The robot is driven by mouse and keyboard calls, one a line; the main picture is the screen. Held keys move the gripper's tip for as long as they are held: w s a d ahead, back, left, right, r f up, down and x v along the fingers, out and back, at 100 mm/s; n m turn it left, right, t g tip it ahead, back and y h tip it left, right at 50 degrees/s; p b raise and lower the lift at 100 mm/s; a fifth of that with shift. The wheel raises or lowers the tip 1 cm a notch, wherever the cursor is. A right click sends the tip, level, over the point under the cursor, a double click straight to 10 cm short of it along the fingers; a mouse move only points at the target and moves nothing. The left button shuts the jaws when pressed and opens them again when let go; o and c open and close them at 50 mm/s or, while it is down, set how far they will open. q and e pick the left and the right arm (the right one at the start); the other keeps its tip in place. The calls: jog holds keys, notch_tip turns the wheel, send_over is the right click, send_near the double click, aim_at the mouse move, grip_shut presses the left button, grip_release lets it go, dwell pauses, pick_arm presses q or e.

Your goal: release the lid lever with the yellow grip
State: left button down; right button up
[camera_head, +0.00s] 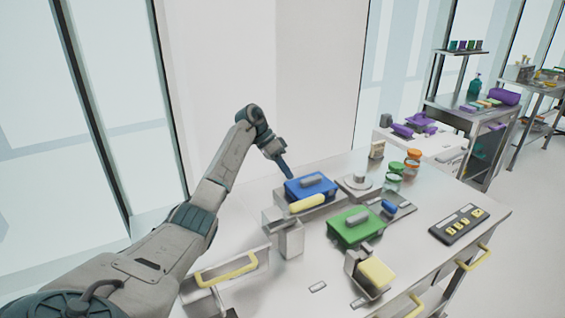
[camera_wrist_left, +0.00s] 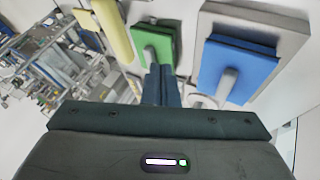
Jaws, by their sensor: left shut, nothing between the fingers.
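A blue lid (camera_head: 311,187) with a grey handle sits on a low metal base on the bench. A lever with a yellow grip (camera_head: 307,204) lies along the lid's front edge. My left gripper (camera_head: 288,174) points down at the back left of the blue lid, shut and empty; I cannot tell if it touches the lid. In the left wrist view its shut fingers (camera_wrist_left: 161,85) show between the green lid and the blue lid (camera_wrist_left: 237,70). A yellow bar (camera_wrist_left: 113,30) shows there too; I cannot tell which one it is. My right gripper is out of view.
A green lid (camera_head: 355,226) and a yellow block (camera_head: 377,272) stand nearer on the bench. A metal box (camera_head: 287,240) stands left of them. Jars (camera_head: 412,160) and a round metal piece (camera_head: 359,181) are behind, a button panel (camera_head: 459,224) at right.

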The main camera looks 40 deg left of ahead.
aim_at(297, 212)
pick_arm(q)
jog(key=d+f+p, duration=0.3)
jog(key=d, duration=0.3)
jog(key=shift+s+d+f+p, duration=0.3)
jog(key=shift+s+d+f, duration=0.05)
jog(key=shift+s, duration=0.1)
jog(key=shift+a, duration=0.1)
